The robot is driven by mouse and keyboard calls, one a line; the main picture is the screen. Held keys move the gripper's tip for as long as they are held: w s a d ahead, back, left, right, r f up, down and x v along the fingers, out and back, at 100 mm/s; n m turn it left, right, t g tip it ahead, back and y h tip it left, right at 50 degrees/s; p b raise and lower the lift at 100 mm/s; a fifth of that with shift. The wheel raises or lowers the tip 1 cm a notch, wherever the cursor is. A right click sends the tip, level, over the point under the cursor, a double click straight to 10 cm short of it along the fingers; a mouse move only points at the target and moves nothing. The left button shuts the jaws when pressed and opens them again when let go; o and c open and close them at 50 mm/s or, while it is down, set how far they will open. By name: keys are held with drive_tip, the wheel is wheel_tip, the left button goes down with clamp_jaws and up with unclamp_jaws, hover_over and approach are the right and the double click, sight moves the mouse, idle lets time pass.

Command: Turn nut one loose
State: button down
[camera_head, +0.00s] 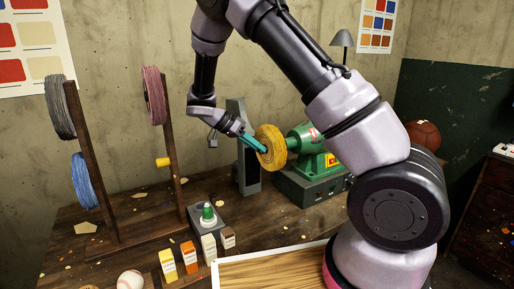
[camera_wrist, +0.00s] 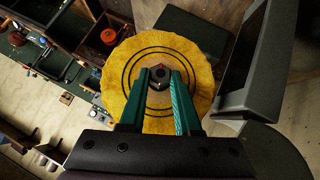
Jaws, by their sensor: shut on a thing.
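A yellow buffing wheel (camera_head: 275,140) with dark rings sits on the left end of a green bench grinder (camera_head: 316,150). In the wrist view the wheel (camera_wrist: 190,60) faces me, with a dark nut (camera_wrist: 159,75) at its centre. My gripper (camera_head: 262,149) reaches the wheel's hub from the left, its teal fingers pointing at the centre. In the wrist view the gripper (camera_wrist: 160,88) has one finger on each side of the nut and is shut on it. The fingertips partly cover the nut's sides. I cannot tell whether the nut is turned at all.
A dark grey upright guard (camera_head: 243,160) stands close left of the wheel and shows at the right of the wrist view (camera_wrist: 258,70). A wooden rack (camera_head: 105,170) with thread spools, small boxes (camera_head: 190,256) and a baseball (camera_head: 130,280) occupy the bench's left.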

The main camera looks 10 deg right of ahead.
drive_tip(key=n+g+h, duration=0.1)
drive_tip(key=n+g, duration=0.1)
drive_tip(key=n+g+h, duration=0.1)
drive_tip(key=g+h, duration=0.1)
drive_tip(key=w+f+n+g+h, duration=0.1)
drive_tip(key=n+g, duration=0.1)
drive_tip(key=shift+a+n+g+h, duration=0.2)
drive_tip(key=shift+n+g+h, duration=0.1)
drive_tip(key=shift+h, duration=0.1)
idle(0.6)
drive_tip(key=c, duration=0.6)
unclamp_jaws()
drive_tip(key=shift+f, duration=0.1)
